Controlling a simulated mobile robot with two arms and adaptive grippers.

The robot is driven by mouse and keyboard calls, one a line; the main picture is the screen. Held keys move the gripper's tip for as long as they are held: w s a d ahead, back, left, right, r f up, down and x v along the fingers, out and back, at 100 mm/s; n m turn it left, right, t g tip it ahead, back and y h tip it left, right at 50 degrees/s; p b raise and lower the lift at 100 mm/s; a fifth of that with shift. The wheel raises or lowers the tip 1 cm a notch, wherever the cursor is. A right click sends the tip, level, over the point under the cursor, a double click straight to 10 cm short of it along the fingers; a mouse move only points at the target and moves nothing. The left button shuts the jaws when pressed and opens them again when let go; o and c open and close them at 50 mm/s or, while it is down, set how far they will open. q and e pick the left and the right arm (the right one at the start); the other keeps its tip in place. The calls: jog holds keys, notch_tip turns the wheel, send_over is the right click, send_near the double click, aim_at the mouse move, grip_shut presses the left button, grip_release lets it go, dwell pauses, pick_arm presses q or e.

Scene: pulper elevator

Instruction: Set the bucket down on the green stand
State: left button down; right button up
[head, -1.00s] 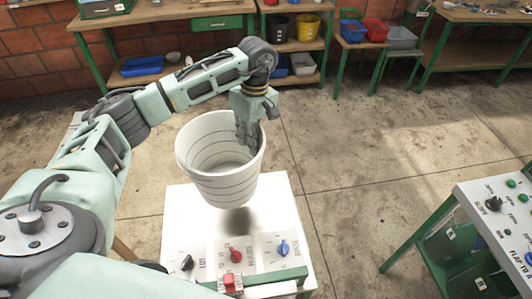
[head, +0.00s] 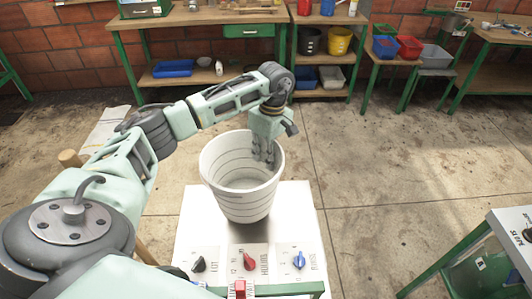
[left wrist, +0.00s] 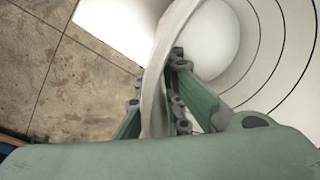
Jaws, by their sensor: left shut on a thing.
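The white bucket (head: 241,198) is upright and empty, with dark rings inside. My left gripper (head: 266,160) is shut on the right part of its rim. In the left wrist view, the two fingers (left wrist: 165,95) clasp the bucket wall (left wrist: 153,98), one on each side. The bucket is over the white top (head: 192,237) of the green-framed stand. Its base is low over that top, with a dark shadow close around it. I cannot tell whether it touches. My right gripper is out of view.
Black (head: 198,264), red (head: 249,261) and blue (head: 299,260) knobs sit on the stand's front part, near the bucket. Another panel (head: 515,230) with a green frame stands at the right. Workbenches with bins line the brick wall. The floor between is clear.

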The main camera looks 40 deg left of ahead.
aim_at(266, 170)
pick_arm(q)
notch_tip(266, 170, down, 6)
jog(key=b, duration=0.4)
jog(key=c, duration=1.9)
grip_release()
jog(key=shift+o, duration=0.4)
jog(key=shift+r, duration=0.1)
